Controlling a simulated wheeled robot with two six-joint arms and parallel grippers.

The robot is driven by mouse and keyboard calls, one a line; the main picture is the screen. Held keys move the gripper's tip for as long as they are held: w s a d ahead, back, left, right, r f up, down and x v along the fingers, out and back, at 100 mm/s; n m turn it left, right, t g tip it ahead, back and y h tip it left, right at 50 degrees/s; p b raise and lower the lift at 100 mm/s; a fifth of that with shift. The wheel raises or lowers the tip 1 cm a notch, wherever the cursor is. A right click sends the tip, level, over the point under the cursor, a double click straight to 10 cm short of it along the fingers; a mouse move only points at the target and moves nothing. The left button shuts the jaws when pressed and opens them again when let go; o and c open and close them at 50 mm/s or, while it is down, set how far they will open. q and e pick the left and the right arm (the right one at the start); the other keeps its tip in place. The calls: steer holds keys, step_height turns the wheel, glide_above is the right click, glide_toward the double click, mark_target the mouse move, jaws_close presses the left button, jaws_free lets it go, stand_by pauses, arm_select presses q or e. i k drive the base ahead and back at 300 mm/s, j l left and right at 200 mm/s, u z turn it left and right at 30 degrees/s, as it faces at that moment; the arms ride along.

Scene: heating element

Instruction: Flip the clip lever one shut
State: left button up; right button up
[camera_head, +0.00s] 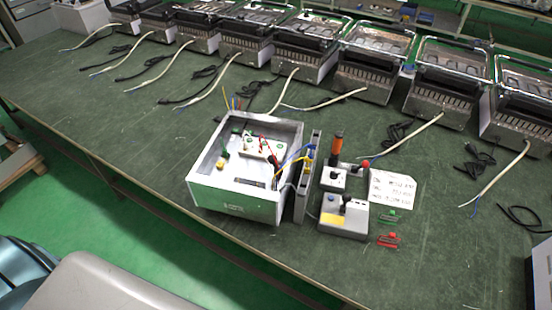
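An open metal box (204,192) stands near the front edge of the green table. Inside it is a white block (250,147) with small green and red parts and wires on it. Small dark and yellow parts (222,160) sit at the box's left inside. Which of these small parts is clip lever one, and whether it is up or down, is too small to tell. Neither of my grippers is in view.
Beside the box stand an upright panel (302,190), a grey unit (343,217) and an orange-handled tool (337,146). A paper (393,188), a green clip (388,217) and a red clip (388,240) lie to the right. Several heaters with cables line the back.

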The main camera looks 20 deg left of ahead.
mark_target(271, 160)
steer(key=i+j+z, duration=0.1)
steer(key=j, duration=0.5)
steer(key=i+j+z, duration=0.1)
steer(key=j, duration=0.45)
steer(key=i+j+z, duration=0.1)
steer(key=j, duration=0.5)
